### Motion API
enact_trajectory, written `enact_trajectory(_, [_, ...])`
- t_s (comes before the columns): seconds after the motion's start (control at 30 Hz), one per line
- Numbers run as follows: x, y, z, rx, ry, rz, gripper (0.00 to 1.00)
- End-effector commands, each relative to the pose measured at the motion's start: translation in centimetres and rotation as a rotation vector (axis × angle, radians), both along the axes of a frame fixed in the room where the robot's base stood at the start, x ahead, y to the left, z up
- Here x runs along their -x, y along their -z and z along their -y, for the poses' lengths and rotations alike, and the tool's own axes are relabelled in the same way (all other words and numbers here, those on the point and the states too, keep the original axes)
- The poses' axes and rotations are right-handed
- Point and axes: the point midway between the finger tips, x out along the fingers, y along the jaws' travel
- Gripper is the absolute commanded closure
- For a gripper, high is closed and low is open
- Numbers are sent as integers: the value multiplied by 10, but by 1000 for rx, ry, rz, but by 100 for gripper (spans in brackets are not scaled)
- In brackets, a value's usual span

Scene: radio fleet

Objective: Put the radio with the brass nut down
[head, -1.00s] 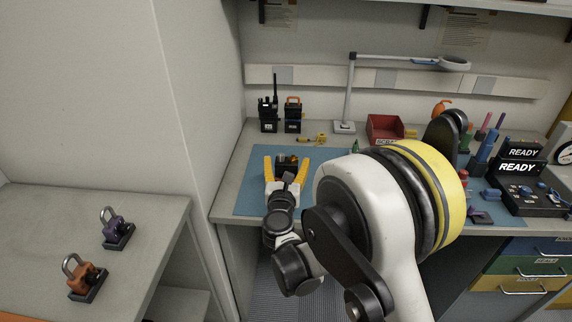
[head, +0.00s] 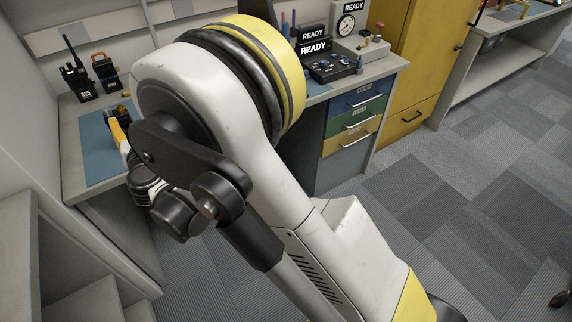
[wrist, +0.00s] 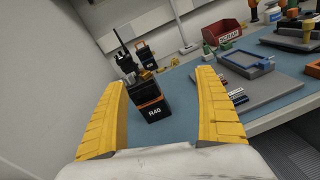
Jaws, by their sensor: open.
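A dark radio marked R40 with an orange stripe (wrist: 151,101) stands upright on the blue mat (wrist: 180,128). A small brass-coloured part shows at its top, but is too small to tell for certain as a nut. My gripper (wrist: 161,80) is open, with one yellow finger on each side of the radio in the picture and gaps between; the radio appears beyond the fingertips. In the head view one yellow finger (head: 119,130) shows over the mat (head: 97,150); my arm hides the R40 radio there.
A black radio with a long antenna (head: 77,75) and an orange-handled one (head: 104,70) stand at the back of the bench. A red scrap bin (wrist: 222,32) and a grey tray (wrist: 250,80) are farther right. Mat beside the R40 radio is clear.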

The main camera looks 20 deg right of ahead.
Motion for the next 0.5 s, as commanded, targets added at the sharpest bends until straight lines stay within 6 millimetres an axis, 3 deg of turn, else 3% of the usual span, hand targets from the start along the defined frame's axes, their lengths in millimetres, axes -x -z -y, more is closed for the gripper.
enact_trajectory(0.03, [-2, -17, 33, -106, 57, -44, 18])
enact_trajectory(0.13, [3, -44, 103, -402, 202, -148, 18])
enact_trajectory(0.27, [34, -66, 191, -808, 411, -255, 18])
enact_trajectory(0.4, [91, -73, 267, -1245, 652, -328, 18])
enact_trajectory(0.5, [143, -69, 307, -1558, 831, -355, 18])
